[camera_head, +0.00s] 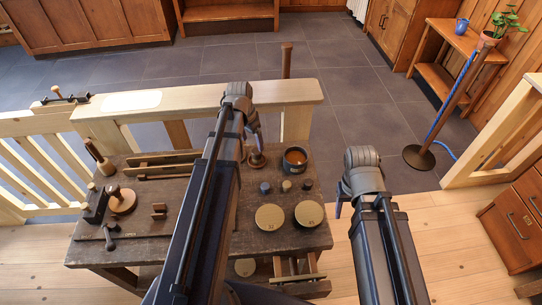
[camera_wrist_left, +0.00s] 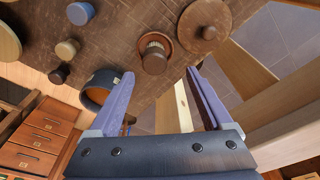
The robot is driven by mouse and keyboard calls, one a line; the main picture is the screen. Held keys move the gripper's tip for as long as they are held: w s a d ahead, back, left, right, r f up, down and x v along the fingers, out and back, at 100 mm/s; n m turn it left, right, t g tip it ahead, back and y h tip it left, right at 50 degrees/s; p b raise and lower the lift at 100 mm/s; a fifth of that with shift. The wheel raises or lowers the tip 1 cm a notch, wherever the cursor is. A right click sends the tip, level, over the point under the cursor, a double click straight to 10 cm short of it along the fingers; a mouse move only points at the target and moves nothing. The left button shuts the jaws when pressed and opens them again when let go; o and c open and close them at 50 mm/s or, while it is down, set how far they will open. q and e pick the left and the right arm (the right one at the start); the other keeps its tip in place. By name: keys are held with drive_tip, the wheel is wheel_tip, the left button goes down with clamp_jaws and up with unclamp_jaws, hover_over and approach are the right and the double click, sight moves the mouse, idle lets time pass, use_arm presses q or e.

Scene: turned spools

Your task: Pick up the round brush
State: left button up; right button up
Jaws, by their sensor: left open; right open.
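What looks like the round brush (camera_head: 256,158) stands on the far part of the workbench, just below my left gripper (camera_head: 256,130). In the left wrist view the brush (camera_wrist_left: 154,58) shows a dark knob, a pale ring and a reddish round base. My left gripper (camera_wrist_left: 160,74) is open, with its lilac fingers spread either side of the line to the brush and nothing between them. The brush is apart from the fingers. My right gripper (camera_head: 339,207) is open to the right of the workbench; only part of its fingers shows.
A dark cup (camera_head: 295,160) stands right of the brush, and small stubs (camera_head: 265,187) and two gold discs (camera_head: 270,216) lie nearer. A flat wooden disc (camera_wrist_left: 205,26) lies beside the brush. A wooden rail (camera_head: 190,100) runs behind the workbench (camera_head: 150,235).

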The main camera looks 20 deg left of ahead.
sight(256, 151)
use_arm(q)
drive_tip(key=shift+w+d+f+b, duration=0.1)
drive_tip(key=shift+d+f+b, duration=0.1)
drive_tip(key=shift+f+b, duration=1.1)
drive_tip(key=shift+w+d+f+b, duration=0.15)
drive_tip(key=shift+f+b, duration=1.2)
drive_tip(key=shift+w+d+f+b, duration=0.1)
drive_tip(key=shift+d+f+b, duration=0.1)
drive_tip(key=shift+f+b, duration=1.1)
drive_tip(key=shift+r, duration=0.1)
clamp_jaws()
